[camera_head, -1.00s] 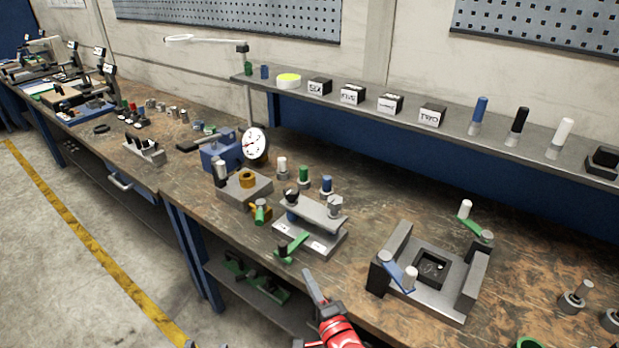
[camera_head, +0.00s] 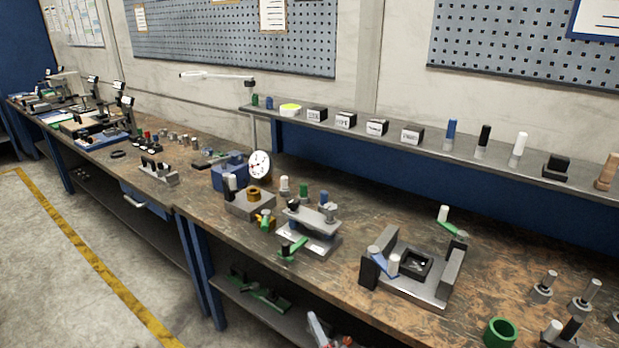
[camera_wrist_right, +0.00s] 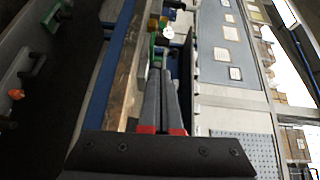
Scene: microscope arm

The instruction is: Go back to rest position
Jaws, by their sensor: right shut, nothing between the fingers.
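My right gripper (camera_head: 318,330) shows at the bottom edge of the head view, in front of the workbench, with part of the red arm beside it. In the right wrist view its two dark fingers (camera_wrist_right: 162,78) lie together with nothing between them. The fingers have red marks near their base. The gripper is apart from the fixtures on the bench. My left gripper is in neither view.
The wooden workbench (camera_head: 490,262) carries a grey clamp fixture (camera_head: 418,288), a plate fixture (camera_head: 310,240), a dial gauge (camera_head: 260,165) and a green ring (camera_head: 501,332). A shelf (camera_head: 430,147) behind holds labelled blocks and pegs. Floor (camera_head: 60,280) at left is clear.

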